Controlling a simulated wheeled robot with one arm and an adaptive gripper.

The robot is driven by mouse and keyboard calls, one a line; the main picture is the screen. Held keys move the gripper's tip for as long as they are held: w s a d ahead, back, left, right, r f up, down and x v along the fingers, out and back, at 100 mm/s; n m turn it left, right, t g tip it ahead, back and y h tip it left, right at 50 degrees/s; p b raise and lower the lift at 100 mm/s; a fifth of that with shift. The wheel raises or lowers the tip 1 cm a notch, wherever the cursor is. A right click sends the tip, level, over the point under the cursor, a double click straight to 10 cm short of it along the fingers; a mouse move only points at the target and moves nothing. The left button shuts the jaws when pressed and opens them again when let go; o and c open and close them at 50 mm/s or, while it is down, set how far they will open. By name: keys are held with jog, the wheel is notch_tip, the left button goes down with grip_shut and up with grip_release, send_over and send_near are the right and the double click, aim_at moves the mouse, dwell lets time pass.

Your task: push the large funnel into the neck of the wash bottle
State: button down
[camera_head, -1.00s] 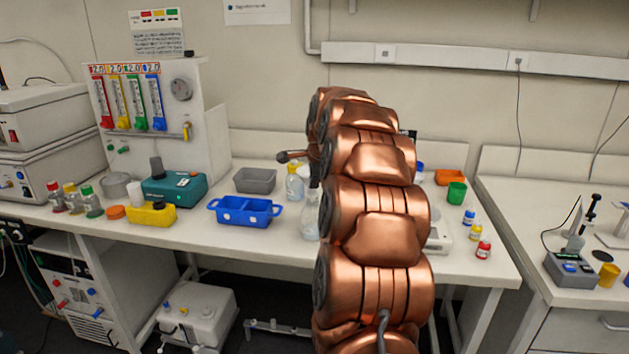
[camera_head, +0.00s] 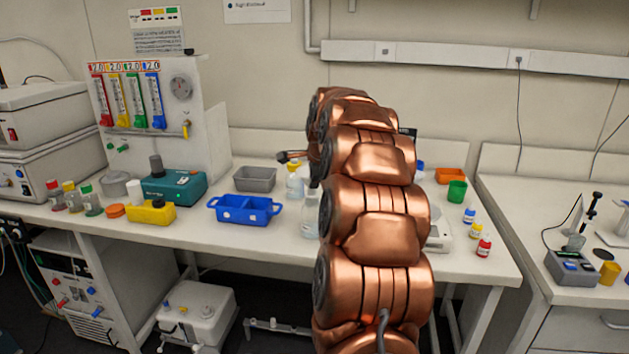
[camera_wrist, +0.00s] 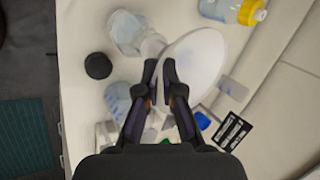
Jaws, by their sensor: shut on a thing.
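The large funnel (camera_wrist: 195,62) is white and translucent, with its wide mouth facing the camera in the wrist view. My gripper (camera_wrist: 161,68) is shut on the funnel near its narrow side. A clear, open bottle (camera_wrist: 124,32), apparently the wash bottle, lies up and left of the funnel. The funnel's narrow part overlaps the bottle's neck area in the picture; I cannot tell whether it is inside the neck.
A yellow-capped bottle (camera_wrist: 232,10) stands close to the funnel. A black round cap (camera_wrist: 98,65) and another clear vessel (camera_wrist: 117,98) are near the fingers. A blue tray (camera_head: 243,208) and a grey bin (camera_head: 254,179) stand left on the bench.

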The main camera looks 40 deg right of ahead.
jog(key=shift+f, duration=0.15)
jog(key=c, duration=1.2)
grip_release()
jog(key=shift+c, duration=0.2)
jog(key=v, duration=1.2)
